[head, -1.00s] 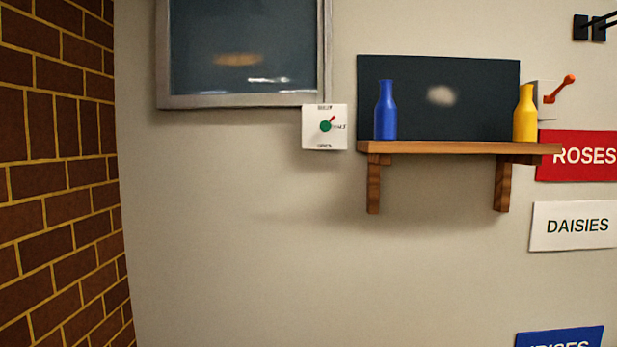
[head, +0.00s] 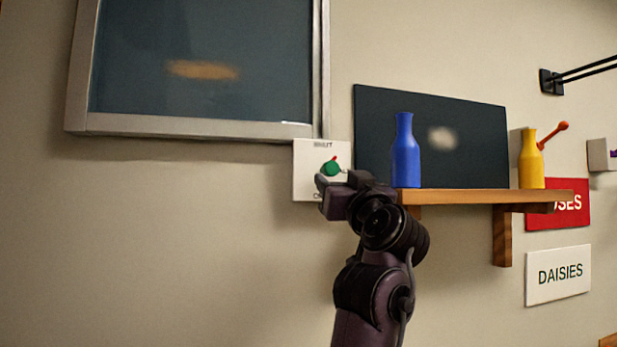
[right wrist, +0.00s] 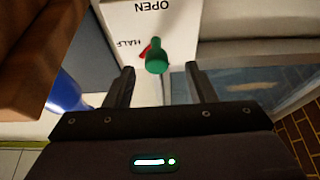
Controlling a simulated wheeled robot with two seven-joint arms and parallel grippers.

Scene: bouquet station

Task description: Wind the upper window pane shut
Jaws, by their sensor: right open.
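The window (head: 203,60) has a grey frame and dark glass at the upper left in the head view; I cannot tell its pane's position. Below its right corner is a white dial plate (head: 307,180) with a green knob (head: 331,168) and red pointer. In the right wrist view the knob (right wrist: 156,56) shows upside down, with "OPEN" and "HALF" readable and the red pointer near "HALF". My right gripper (head: 338,183) is open in front of the plate's lower part. Its fingers (right wrist: 158,82) stand either side of the knob's line, and the knob appears unheld. My left gripper is not in view.
Right of the dial, a wooden shelf (head: 470,197) holds a blue bottle (head: 405,155) close to my right arm and a yellow bottle (head: 531,160). An orange-handled crank (head: 553,137) is behind the yellow bottle. A dark panel (head: 460,125) backs the shelf. The wall at left is clear.

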